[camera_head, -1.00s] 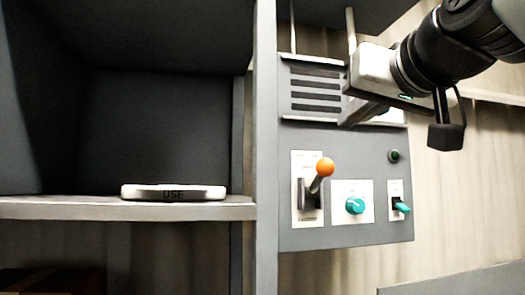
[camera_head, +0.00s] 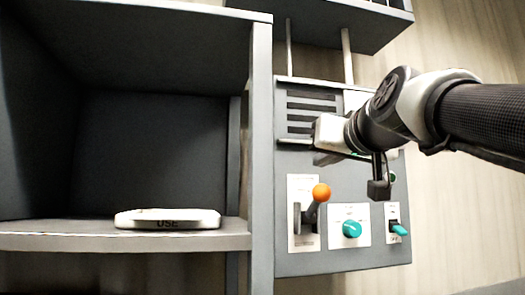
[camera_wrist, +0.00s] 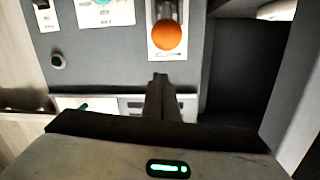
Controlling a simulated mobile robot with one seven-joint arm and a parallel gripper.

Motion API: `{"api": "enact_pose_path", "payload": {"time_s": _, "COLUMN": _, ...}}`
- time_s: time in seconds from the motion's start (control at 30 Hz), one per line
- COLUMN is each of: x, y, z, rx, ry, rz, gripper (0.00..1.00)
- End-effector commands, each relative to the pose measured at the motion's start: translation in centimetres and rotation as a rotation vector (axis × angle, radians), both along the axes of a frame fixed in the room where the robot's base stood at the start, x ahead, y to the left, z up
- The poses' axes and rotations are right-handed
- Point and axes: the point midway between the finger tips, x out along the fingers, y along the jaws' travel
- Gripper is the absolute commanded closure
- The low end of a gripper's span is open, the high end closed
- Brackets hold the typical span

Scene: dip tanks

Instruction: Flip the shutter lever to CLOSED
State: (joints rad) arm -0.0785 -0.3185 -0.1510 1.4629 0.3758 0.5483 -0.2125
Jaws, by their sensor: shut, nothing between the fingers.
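The shutter lever (camera_head: 313,203) has an orange ball knob on a dark arm and sits on a white plate at the left of a grey control panel (camera_head: 340,262). Its arm tilts up and to the right in the head view. The plate's lettering is too small to read. In the wrist view the orange knob (camera_wrist: 167,36) is straight beyond the fingers. My gripper (camera_wrist: 160,80) is shut and empty, its fingertips just short of the knob in that view and apart from it. In the head view my gripper (camera_head: 322,158) is in front of the panel, above the lever.
A teal knob (camera_head: 351,229) and a teal switch (camera_head: 398,229) sit right of the lever. A vented section (camera_head: 305,112) is above. A grey post (camera_head: 262,150) stands between.

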Motion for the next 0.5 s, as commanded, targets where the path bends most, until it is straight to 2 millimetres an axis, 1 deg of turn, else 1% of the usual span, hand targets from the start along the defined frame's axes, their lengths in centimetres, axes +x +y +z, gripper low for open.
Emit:
{"api": "enact_pose_path", "payload": {"time_s": 0.03, "x": -0.9, "y": 0.1, "z": -1.1, "rx": 0.001, "ry": 0.0, "rz": 0.001, "gripper": 1.0}}
{"api": "enact_pose_path", "payload": {"time_s": 0.2, "x": -1.7, "y": 0.3, "z": -2.8, "rx": 0.0, "ry": 0.0, "rz": 0.001, "gripper": 1.0}}
{"api": "enact_pose_path", "payload": {"time_s": 0.33, "x": -1.9, "y": 0.4, "z": -3.4, "rx": 0.0, "ry": 0.001, "rz": 0.001, "gripper": 1.0}}
{"api": "enact_pose_path", "payload": {"time_s": 0.5, "x": -2.0, "y": 0.4, "z": -3.5, "rx": 0.0, "ry": 0.0, "rz": 0.0, "gripper": 1.0}}
